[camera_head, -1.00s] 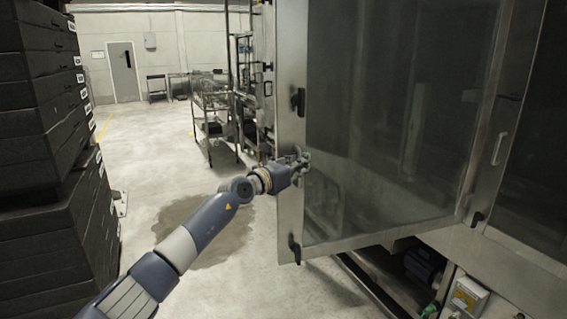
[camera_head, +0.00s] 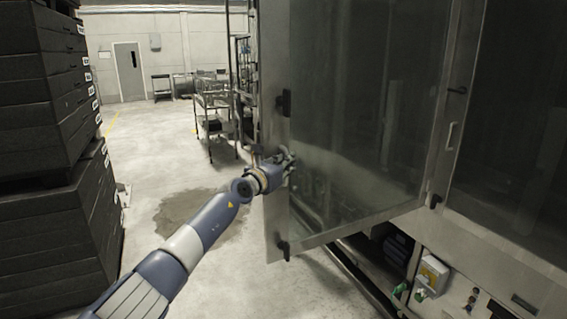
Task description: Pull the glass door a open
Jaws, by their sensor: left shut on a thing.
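The glass door (camera_head: 355,120) is a tall dark pane in a metal frame, standing ajar from the washer on its right side. Its free edge is at the left, with black latches above (camera_head: 284,103) and below (camera_head: 283,250). My left gripper (camera_head: 286,166) is at this free edge, about mid-height between the latches, shut on the door's handle. The handle itself is mostly hidden by the fingers. My right gripper is not in view.
Stacked black crates (camera_head: 45,180) stand close on the left. A metal cart (camera_head: 212,115) stands behind the door. The floor between has a dark wet patch (camera_head: 200,215) and is otherwise clear. A second glass panel (camera_head: 510,130) with a handle is at the right.

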